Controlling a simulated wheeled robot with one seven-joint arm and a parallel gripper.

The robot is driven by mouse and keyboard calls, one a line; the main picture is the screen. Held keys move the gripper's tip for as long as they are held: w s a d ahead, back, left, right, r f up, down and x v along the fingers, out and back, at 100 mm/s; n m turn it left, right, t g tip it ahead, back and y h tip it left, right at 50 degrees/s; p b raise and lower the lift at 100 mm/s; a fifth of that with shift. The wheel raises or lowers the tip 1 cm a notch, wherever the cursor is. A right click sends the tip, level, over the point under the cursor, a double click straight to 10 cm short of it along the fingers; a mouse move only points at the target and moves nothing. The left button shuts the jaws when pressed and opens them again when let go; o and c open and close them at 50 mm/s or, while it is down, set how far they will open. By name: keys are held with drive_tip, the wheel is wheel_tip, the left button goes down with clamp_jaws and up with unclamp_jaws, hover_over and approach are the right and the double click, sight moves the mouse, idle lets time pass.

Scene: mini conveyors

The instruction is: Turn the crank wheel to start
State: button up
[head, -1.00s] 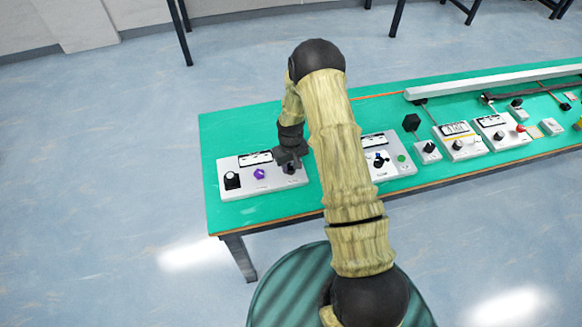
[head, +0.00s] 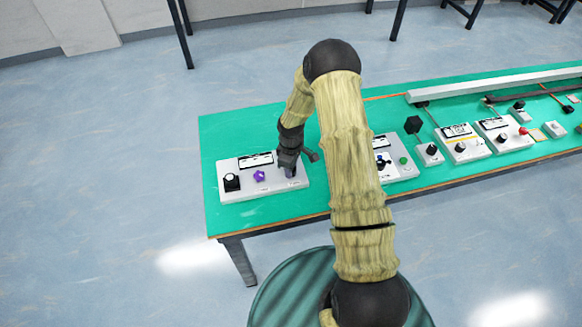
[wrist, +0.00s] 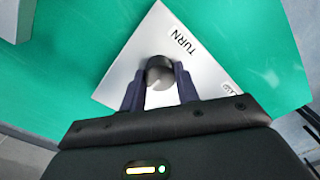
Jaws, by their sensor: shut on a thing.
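My gripper (head: 290,171) is at the right end of the leftmost white control box (head: 236,192) on the green table. In the wrist view its two fingers (wrist: 160,88) stand on either side of a dark round knob (wrist: 160,71) and are shut on it. The knob sits on a pale panel (wrist: 145,42) with the word TURN beside it. The fingers hide part of the knob. A dark handled control (head: 381,163) shows on the box to the right, partly behind my arm. I cannot tell which control is the crank wheel.
The leftmost box also carries a purple star-shaped knob (head: 259,175) and a black square-based knob (head: 232,182). A green button (head: 404,161) is on the box to the right. Several more control boxes stand farther right, before a long white rail (head: 500,82).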

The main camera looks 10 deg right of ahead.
idle(0.4)
drive_tip(key=o, duration=1)
wheel_tip(320, 180, up, 18)
drive_tip(key=shift+f+b, duration=0.25)
drive_tip(key=shift+b, duration=0.6)
drive_tip(key=s+r+m+t, duration=0.1)
drive_tip(key=s+r+m, duration=0.1)
drive_tip(key=s, duration=0.5)
drive_tip(key=s+r+m, duration=0.3)
drive_tip(key=s+m, duration=0.2)
drive_tip(key=s, duration=0.2)
drive_tip(key=s+r+m+t, duration=0.1)
drive_tip(key=s+r+m, duration=0.2)
drive_tip(key=s, duration=0.4)
drive_tip(key=shift+r+m+t, duration=0.25)
drive_tip(key=shift+m+t, duration=0.05)
drive_tip(key=shift+m, duration=0.1)
